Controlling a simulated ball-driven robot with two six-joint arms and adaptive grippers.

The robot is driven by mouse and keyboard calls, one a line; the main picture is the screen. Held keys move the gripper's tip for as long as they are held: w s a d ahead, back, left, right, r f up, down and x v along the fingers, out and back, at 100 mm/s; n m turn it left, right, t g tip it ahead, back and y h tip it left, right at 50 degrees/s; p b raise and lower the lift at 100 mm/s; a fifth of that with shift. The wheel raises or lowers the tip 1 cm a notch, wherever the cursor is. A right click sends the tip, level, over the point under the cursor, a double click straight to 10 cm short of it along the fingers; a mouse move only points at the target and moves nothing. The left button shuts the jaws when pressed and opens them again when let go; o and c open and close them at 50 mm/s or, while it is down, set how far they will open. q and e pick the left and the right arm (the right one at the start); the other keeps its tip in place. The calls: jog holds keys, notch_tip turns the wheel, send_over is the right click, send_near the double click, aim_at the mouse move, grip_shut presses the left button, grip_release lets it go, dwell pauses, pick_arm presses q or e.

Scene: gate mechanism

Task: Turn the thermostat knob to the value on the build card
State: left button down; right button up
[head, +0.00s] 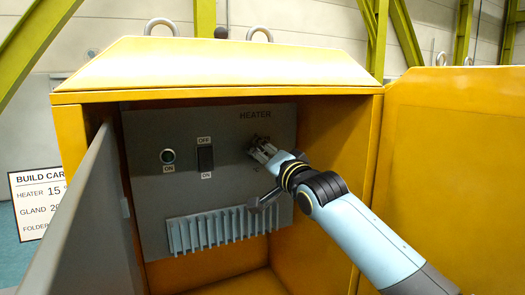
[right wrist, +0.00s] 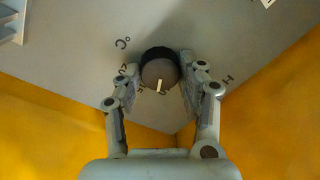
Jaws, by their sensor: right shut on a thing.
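The thermostat knob (right wrist: 160,70) is a round dark knob with a grey face and a pale pointer line, in the right wrist view. My right gripper (right wrist: 160,75) is shut on it, one finger on each side. Dial markings around it are partly hidden by the fingers; "°C" and an "H" show. In the head view my right gripper (head: 263,150) reaches the upper right of the grey heater panel (head: 225,125) and mostly hides the knob. The build card (head: 38,205) at the left reads HEATER 15, its right edge cut off by the cabinet door. My left gripper is not in view.
A yellow cabinet (head: 210,70) encloses the panel. Its grey door (head: 85,225) stands open on the left. The panel also carries a round ON button (head: 168,156), an OFF/ON switch (head: 205,158) and a finned radiator (head: 220,230) below. Another yellow cabinet surface (head: 455,150) is at right.

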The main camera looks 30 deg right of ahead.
jog(key=shift+f+m+b, duration=0.1)
jog(key=shift+m+b, duration=0.8)
jog(key=shift+m, duration=1.8)
jog(key=o, duration=1.2)
jog(key=s, duration=1.2)
jog(key=shift+a+f, duration=0.35)
jog(key=shift+f, duration=0.05)
